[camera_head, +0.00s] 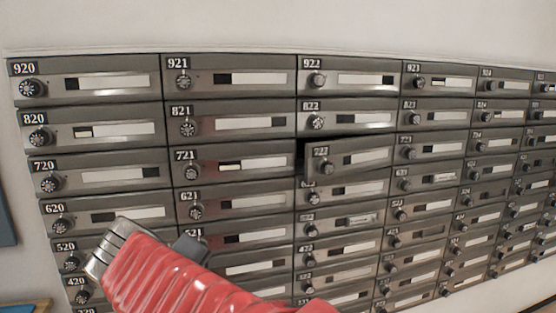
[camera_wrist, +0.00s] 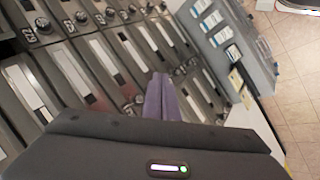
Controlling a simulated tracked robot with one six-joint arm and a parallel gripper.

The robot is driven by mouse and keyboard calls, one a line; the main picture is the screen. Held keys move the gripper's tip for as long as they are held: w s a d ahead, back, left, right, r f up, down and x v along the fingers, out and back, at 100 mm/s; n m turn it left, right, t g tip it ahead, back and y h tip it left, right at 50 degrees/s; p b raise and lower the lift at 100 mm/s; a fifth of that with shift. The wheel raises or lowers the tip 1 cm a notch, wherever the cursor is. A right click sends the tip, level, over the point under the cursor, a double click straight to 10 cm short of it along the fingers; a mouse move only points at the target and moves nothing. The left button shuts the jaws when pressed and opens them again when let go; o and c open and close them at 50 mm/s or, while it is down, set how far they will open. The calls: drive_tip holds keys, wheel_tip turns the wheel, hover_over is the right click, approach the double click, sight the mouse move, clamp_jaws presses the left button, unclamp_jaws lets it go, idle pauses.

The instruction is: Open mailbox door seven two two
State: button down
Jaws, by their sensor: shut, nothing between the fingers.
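The door of mailbox 722 (camera_head: 349,157) stands ajar in the head view. Its left edge is swung out, with a dark gap along its top and left sides, and its number plate sits at its upper left. My gripper (camera_wrist: 161,98) shows in the wrist view with its purple fingers together and empty, in front of the mailbox fronts. I cannot tell which door is nearest to the fingers or whether they touch one. My red arm crosses the bottom of the head view, below and left of door 722.
Closed doors surround it: 822 (camera_head: 348,119) above, 721 (camera_head: 233,163) to the left and 723 (camera_head: 433,146) to the right. Each has a round dial. The wrist view shows a grey panel with blue-and-white labels (camera_wrist: 213,20) and open tiled floor (camera_wrist: 295,75) at the right.

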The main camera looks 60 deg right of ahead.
drive_tip(key=d+r+g+h, duration=0.3)
drive_tip(key=d+r, duration=0.6)
drive_tip(key=d, duration=0.4)
drive_tip(key=d+r+m+g+h, duration=0.1)
drive_tip(key=d+r+g+h, duration=0.2)
drive_tip(key=d+r+h, duration=0.3)
drive_tip(key=d+r, duration=0.3)
drive_tip(key=d, duration=0.4)
drive_tip(key=shift+s+d+r+m+g+h, duration=0.2)
drive_tip(key=shift+s+d+m+g+h, duration=0.1)
drive_tip(key=shift+s+g, duration=0.1)
drive_tip(key=x, duration=1)
drive_tip(key=shift+w, duration=0.1)
